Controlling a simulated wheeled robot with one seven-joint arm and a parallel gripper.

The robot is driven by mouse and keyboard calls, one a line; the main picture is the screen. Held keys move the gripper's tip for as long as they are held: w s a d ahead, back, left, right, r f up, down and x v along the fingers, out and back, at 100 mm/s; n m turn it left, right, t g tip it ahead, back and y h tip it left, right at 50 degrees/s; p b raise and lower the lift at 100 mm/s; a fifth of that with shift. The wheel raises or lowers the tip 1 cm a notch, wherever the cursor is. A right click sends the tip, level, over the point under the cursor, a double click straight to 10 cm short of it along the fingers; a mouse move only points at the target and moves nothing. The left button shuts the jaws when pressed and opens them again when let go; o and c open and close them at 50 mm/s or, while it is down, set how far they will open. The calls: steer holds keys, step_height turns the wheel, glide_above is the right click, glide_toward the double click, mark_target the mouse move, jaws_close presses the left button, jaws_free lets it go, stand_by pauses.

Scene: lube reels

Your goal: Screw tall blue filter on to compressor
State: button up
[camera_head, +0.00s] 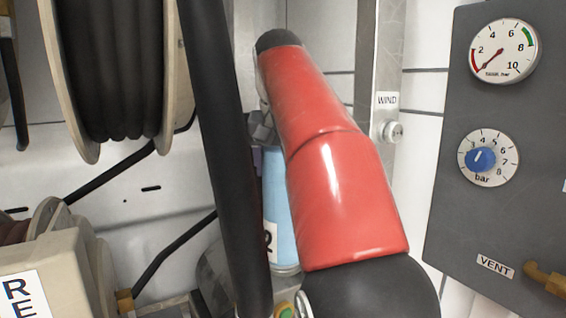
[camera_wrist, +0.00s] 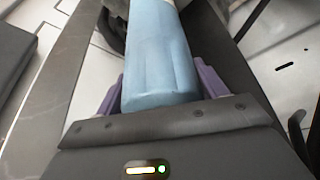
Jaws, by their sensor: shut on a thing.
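The tall blue filter (camera_wrist: 158,62) fills the middle of the wrist view. It sits between the two purple finger pads of my gripper (camera_wrist: 160,92), which is shut on it. In the head view the light blue filter (camera_head: 280,215) shows upright behind my red arm, with part of a white label on it. My arm and a black post-like part hide much of it and most of the gripper; only a bit of purple (camera_head: 257,160) shows there. The compressor is not clearly visible, so I cannot tell whether the filter touches it.
A black hose reel (camera_head: 115,70) hangs at the upper left, and a beige reel housing (camera_head: 55,275) stands at the lower left. A grey panel (camera_head: 445,200) with a gauge (camera_head: 503,50), a blue knob (camera_head: 481,159) and a VENT label is at the right. A metal upright (camera_head: 375,70) stands behind my arm.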

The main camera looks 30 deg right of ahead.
stand_by(0.3)
steer(key=m+g+h, duration=0.1)
steer(key=m, duration=0.3)
steer(key=o, duration=1.4)
steer(key=shift+c, duration=0.2)
steer(key=shift+o, duration=0.4)
steer(key=shift+a, duration=0.1)
